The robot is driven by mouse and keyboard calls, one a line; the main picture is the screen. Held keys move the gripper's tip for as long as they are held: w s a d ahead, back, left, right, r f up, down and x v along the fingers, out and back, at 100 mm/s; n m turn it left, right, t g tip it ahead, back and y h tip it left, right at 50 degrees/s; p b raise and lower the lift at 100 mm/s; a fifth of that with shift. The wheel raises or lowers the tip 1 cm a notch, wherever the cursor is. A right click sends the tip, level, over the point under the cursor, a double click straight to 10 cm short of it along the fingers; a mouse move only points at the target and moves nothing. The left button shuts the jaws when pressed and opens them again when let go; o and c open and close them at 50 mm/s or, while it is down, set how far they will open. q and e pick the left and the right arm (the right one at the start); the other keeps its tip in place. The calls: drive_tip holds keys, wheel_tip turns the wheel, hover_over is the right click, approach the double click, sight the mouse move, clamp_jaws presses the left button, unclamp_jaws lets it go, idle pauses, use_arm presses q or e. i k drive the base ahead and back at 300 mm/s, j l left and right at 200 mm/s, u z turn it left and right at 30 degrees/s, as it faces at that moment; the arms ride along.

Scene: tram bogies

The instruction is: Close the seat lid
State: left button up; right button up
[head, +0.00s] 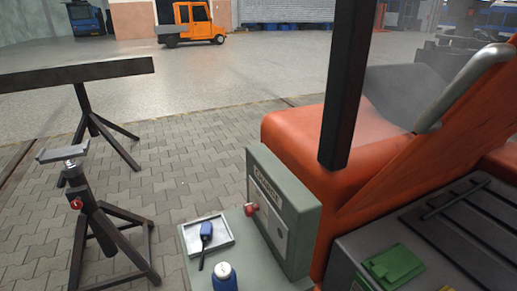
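An orange vehicle body (290,135) fills the right side of the head view. An orange slanted panel (440,140) rises from it towards the upper right, with a grey curved rail (480,75) along its upper edge. A grey, blurred surface (405,95) lies behind the panel. I cannot tell for certain which part is the seat lid or how far it stands open. Neither of my grippers is in view.
A dark post (345,80) stands before the orange body. A grey-green control box (285,215), a white tray (208,236) with a blue handheld device and a blue bottle (224,278) are in front. Black stands (95,225) are left. Paved floor between is clear.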

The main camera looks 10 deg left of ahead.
sight(457, 123)
drive_tip(key=z, duration=1.25)
